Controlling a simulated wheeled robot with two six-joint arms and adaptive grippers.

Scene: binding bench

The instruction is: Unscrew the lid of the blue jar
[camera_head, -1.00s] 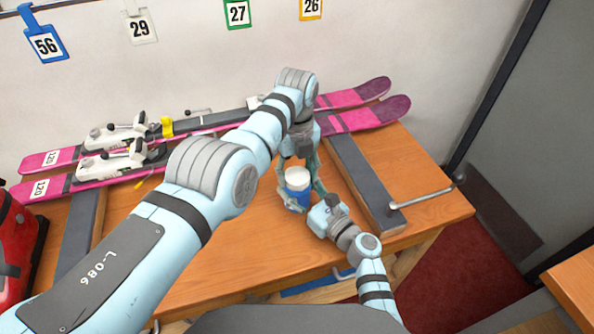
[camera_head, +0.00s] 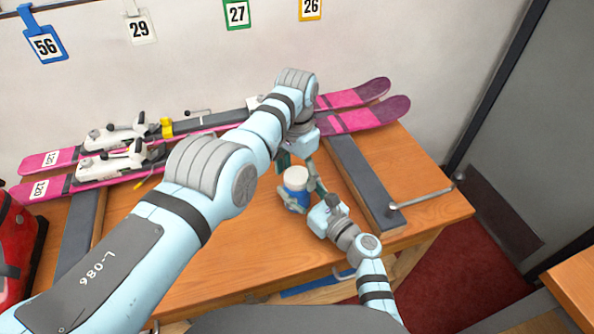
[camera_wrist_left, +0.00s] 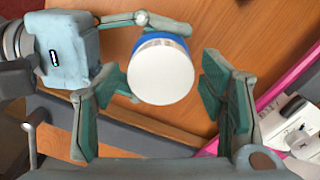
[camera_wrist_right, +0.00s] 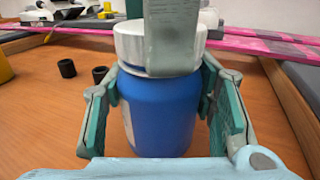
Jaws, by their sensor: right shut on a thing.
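The blue jar (camera_head: 296,198) stands upright on the wooden bench with its white lid (camera_head: 298,176) on top. My right gripper (camera_head: 310,200) is shut around the blue body, with a finger on each side in the right wrist view (camera_wrist_right: 160,110). My left gripper (camera_head: 298,160) is above the jar, pointing down. In the left wrist view its fingers (camera_wrist_left: 155,105) stand apart with the lid (camera_wrist_left: 162,74) between and slightly beyond them, and gaps show beside it. In the right wrist view one left finger hides part of the lid (camera_wrist_right: 130,42).
Pink skis (camera_head: 350,120) with bindings lie along the back of the bench (camera_head: 240,250). A dark grey support bar (camera_head: 365,185) and a metal handle (camera_head: 430,198) are right of the jar. Two small black cylinders (camera_wrist_right: 67,68) stand beyond it. A red bag (camera_head: 15,245) is far left.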

